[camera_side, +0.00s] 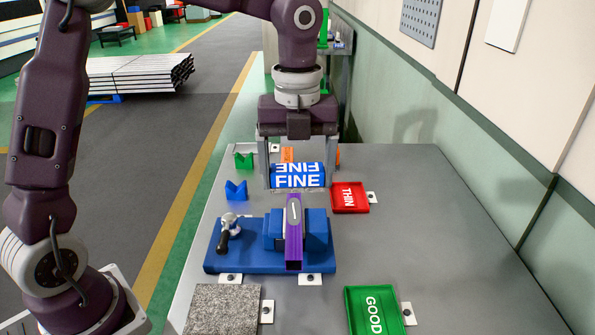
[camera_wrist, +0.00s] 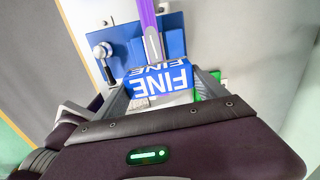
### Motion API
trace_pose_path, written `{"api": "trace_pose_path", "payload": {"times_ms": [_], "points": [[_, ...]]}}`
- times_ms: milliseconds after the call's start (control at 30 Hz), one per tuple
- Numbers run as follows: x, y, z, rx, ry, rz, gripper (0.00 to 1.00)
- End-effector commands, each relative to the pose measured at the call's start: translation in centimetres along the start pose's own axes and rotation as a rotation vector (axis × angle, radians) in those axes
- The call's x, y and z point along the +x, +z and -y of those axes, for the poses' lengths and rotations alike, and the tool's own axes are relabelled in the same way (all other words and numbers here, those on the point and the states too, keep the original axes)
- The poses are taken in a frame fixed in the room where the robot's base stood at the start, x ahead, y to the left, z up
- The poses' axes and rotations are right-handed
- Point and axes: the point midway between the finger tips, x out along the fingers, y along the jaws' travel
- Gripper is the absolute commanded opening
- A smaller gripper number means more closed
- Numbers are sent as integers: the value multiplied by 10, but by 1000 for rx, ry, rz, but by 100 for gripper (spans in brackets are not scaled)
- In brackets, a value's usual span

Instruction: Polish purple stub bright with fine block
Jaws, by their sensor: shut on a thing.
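My gripper (camera_side: 297,165) is shut on the blue fine block (camera_side: 298,176), which carries white FINE lettering and has a grey underside. The block also shows between the fingers in the wrist view (camera_wrist: 158,82). The purple stub (camera_side: 294,245) is a square profile held in the blue vise (camera_side: 262,255) in front of the block. A lighter grey patch shows on the stub's top near its far end. In the wrist view the stub (camera_wrist: 148,18) runs away just beyond the block. I cannot tell whether the block touches the stub.
A red THIN tray (camera_side: 364,197) lies to the right and a green GOOD tray (camera_side: 350,318) at front right. A grey speckled pad (camera_side: 222,308) is at front left. Blue (camera_side: 236,190) and green (camera_side: 243,161) V-shaped rests stand left of the block. The table's right side is clear.

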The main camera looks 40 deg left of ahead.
Motion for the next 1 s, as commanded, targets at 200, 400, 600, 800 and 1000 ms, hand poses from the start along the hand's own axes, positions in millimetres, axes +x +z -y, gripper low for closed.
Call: {"api": "trace_pose_path", "payload": {"times_ms": [200, 400, 600, 800, 1000], "points": [[5, 0, 0, 46, 0, 0, 38], [20, 0, 0, 45, 3, -2, 38], [37, 0, 0, 44, 2, -1, 38], [55, 0, 0, 44, 1, -1, 38], [78, 0, 0, 43, 4, -3, 38]]}}
